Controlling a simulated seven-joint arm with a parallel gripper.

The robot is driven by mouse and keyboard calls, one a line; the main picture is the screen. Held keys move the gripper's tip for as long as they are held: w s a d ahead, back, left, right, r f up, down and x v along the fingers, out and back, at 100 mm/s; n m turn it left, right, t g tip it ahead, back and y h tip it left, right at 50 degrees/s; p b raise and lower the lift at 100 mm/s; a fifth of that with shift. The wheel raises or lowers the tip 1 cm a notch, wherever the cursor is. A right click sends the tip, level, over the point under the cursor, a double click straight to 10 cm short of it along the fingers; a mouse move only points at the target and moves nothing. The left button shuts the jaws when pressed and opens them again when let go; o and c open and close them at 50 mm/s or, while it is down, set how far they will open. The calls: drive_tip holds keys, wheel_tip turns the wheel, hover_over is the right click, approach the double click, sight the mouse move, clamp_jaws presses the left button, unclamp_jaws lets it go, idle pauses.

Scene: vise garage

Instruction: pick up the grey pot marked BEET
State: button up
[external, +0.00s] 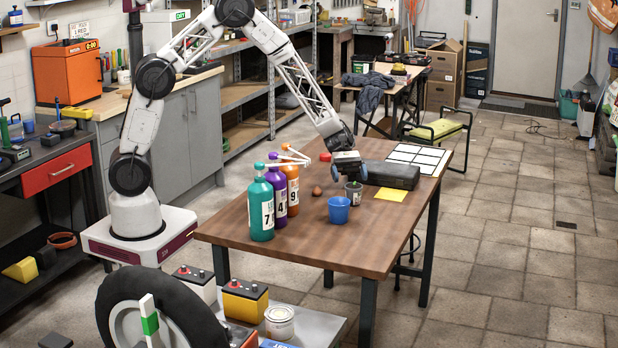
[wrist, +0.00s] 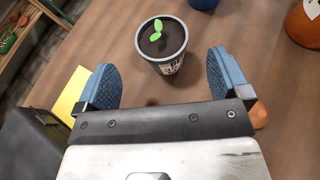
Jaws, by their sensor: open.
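A small grey pot (external: 353,194) with dark soil and a green seedling stands upright on the wooden table. In the wrist view the pot (wrist: 168,66) is just ahead of my gripper (wrist: 160,78), lined up between its two blue fingers. A white label with dark print shows on its near side, but I cannot read it. My gripper (external: 347,172) is open and empty, with its fingers apart on either side of the pot's near edge. In the external view it is just above the pot and hides part of its top.
A blue cup (external: 339,210) stands close to the pot. A black case (external: 392,175) and a yellow sheet (external: 391,195) lie to its right, a brown egg-shaped thing (external: 317,191) to its left. Pump bottles (external: 262,212) stand further left. The table's front right is clear.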

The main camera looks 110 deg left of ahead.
sight(353, 185)
drive_tip(key=shift+w+d+f, duration=0.15)
drive_tip(key=shift+w+d, duration=0.05)
drive_tip(key=shift+d, duration=0.2)
drive_tip(key=shift+x, duration=2.6)
drive_tip(key=shift+d, duration=0.1)
drive_tip(key=c, duration=1)
drive_tip(key=shift+c, duration=0.3)
drive_tip(key=shift+r, duration=0.3)
drive_tip(key=shift+r, duration=4.85)
